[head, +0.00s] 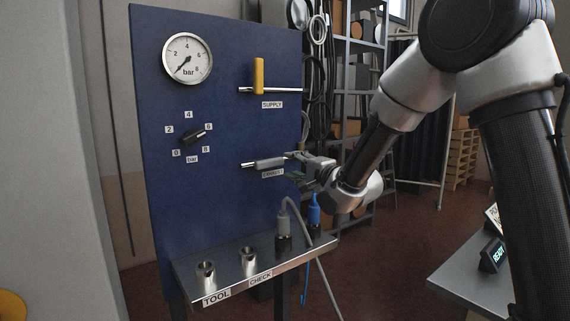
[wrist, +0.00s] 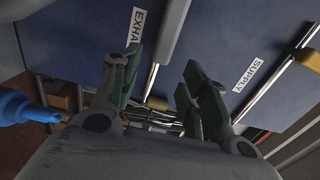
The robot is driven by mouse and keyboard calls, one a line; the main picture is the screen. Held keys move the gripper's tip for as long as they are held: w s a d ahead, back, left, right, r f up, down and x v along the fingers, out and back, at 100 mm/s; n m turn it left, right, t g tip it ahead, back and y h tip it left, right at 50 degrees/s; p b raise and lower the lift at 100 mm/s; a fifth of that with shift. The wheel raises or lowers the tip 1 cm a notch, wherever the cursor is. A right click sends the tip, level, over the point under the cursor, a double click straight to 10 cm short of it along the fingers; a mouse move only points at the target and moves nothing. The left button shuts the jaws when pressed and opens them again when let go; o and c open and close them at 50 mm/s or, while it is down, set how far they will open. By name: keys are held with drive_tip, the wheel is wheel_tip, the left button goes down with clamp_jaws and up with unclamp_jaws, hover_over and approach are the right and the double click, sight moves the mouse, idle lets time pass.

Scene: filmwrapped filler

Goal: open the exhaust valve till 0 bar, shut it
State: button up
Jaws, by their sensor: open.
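The blue panel (head: 225,200) carries a pressure gauge (head: 187,58), its needle pointing lower left, near the zero end. The exhaust valve's grey handle (head: 269,163) lies along its horizontal silver pipe, above a label that is hard to read in the head view. The handle (wrist: 172,30) also shows in the wrist view beside the partly hidden EXHAUST label (wrist: 137,25). My gripper (head: 297,160) is open at the handle's right end. In the wrist view, the fingertips (wrist: 162,62) stand apart on either side of the handle's end; I cannot tell whether they touch it.
The yellow supply handle (head: 259,76) stands upright across its pipe. A black selector knob (head: 194,137) points towards 6. The steel shelf (head: 225,277) below bears two sockets, a grey plug (head: 283,222) and a blue plug (head: 314,210). A side table (head: 455,280) stands right.

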drive_tip(key=v, duration=0.5)
